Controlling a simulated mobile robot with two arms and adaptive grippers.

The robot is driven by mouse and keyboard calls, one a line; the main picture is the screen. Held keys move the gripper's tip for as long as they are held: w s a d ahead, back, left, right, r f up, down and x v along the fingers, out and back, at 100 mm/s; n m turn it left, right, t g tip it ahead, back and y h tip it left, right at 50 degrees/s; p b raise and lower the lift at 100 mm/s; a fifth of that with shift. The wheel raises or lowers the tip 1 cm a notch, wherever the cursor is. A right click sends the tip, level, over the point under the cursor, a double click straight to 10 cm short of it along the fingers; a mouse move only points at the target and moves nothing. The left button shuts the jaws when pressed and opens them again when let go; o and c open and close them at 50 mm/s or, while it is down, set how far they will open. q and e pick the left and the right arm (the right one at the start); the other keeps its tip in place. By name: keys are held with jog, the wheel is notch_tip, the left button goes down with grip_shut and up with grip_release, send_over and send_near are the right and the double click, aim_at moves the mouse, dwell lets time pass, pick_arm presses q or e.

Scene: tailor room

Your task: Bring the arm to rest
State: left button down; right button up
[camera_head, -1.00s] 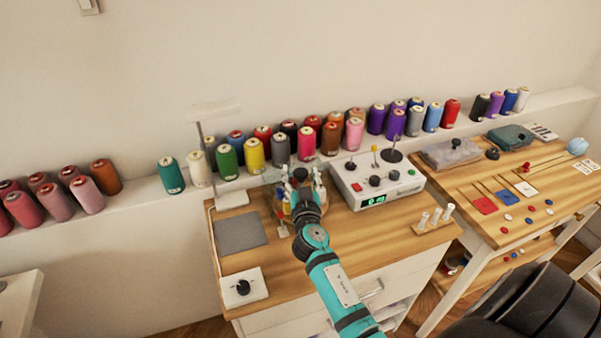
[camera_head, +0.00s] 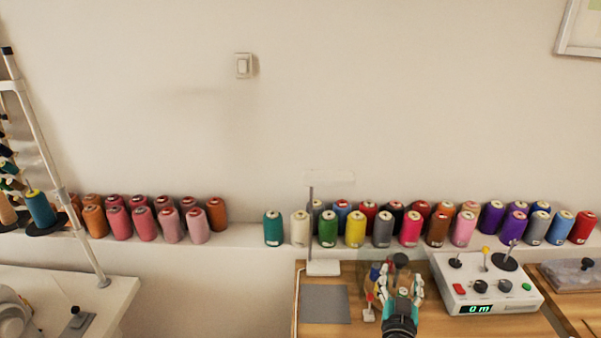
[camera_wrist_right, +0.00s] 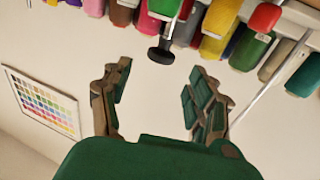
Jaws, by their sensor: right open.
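My right gripper (camera_head: 402,287) is at the lower right of centre in the head view, above the wooden worktable (camera_head: 312,327). In the right wrist view, its two fingers (camera_wrist_right: 160,92) are spread apart with nothing between them. A black round-ended part (camera_wrist_right: 160,55) shows beyond the gap, apart from the fingers. Small coloured items (camera_head: 376,272) stand partly hidden behind the gripper in the head view. My left gripper is not in view.
A control box (camera_head: 487,290) with a green display stands right of the gripper. A grey mat (camera_head: 326,304) and a thin-posted stand (camera_head: 323,268) are to its left. Several thread spools line the wall ledge (camera_head: 245,236) behind. A white table (camera_head: 105,300) stands at left.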

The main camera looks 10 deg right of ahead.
jog(key=s+f+g, duration=0.1)
jog(key=s, duration=0.2)
jog(key=s+f+g, duration=0.2)
jog(key=s, duration=0.2)
jog(key=s+f+g+y, duration=0.1)
jog(key=s+f+g, duration=0.1)
jog(key=s, duration=0.1)
jog(key=shift+s+d+f, duration=0.1)
jog(key=shift+s+f, duration=0.1)
jog(key=shift+s, duration=0.1)
jog(key=s+a+f+n+g+y, duration=0.2)
jog(key=s+a+n+g+y, duration=0.2)
jog(key=s+a, duration=0.4)
jog(key=s+a+f+n+g+y, duration=0.35)
jog(key=s+a, duration=0.25)
jog(key=s, duration=0.4)
notch_tip(320, 180, down, 25)
jog(key=g, duration=0.1)
jog(key=s+d+f+g, duration=0.1)
jog(key=s+d+f, duration=0.2)
jog(key=s+f, duration=1.3)
jog(key=shift+s+f+n, duration=0.35)
jog(key=shift+s, duration=0.5)
